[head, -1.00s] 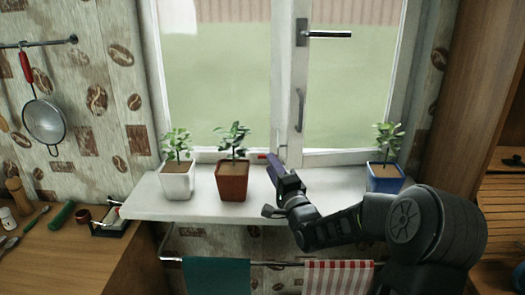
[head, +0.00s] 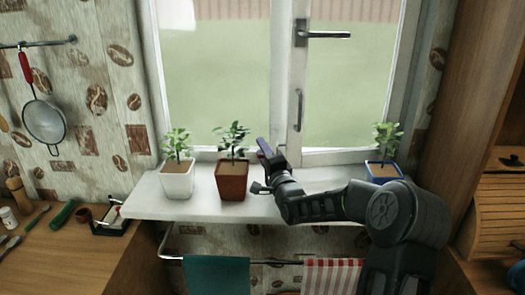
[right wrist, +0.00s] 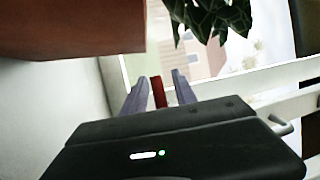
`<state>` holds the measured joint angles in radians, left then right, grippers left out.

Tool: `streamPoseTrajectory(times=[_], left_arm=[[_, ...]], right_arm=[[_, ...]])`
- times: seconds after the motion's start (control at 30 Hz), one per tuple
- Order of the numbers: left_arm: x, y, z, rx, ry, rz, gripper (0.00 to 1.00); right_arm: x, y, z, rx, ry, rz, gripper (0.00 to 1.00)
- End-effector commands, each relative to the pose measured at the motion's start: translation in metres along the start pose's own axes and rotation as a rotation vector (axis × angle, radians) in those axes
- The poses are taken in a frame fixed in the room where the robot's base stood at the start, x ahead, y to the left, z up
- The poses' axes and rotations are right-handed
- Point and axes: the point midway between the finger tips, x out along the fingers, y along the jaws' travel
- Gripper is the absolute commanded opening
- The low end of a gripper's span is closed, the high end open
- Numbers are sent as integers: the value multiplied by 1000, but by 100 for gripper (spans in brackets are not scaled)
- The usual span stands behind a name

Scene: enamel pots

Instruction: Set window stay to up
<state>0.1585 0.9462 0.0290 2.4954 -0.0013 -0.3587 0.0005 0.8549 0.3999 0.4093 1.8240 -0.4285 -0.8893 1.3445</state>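The window stay's red handle (right wrist: 158,93) shows in the right wrist view, low at the window frame. My right gripper (head: 263,148) is at the bottom of the window, just right of the brown pot, and covers most of the stay in the head view. In the right wrist view my right gripper (right wrist: 160,78) is open, with one finger on each side of the red handle and gaps between. The window (head: 335,100) looks closed in the head view. My left gripper is not in view.
The brown pot (head: 232,182) with a plant stands close left of my gripper and fills the upper left of the wrist view. A white pot (head: 177,181) stands farther left, a blue pot (head: 383,173) to the right. The sill (head: 143,205) is otherwise clear.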

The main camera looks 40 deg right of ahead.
Motion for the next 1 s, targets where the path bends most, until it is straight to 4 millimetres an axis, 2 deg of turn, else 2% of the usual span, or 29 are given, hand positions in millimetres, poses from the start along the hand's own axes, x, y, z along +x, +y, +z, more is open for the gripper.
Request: streamPoseTrajectory(times=[0.03,0.4,1.0], left_arm=[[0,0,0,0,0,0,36],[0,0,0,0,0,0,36],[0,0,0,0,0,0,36]], right_arm=[[0,0,0,0,0,0,29],[0,0,0,0,0,0,0],[0,0,0,0,0,1,0]])
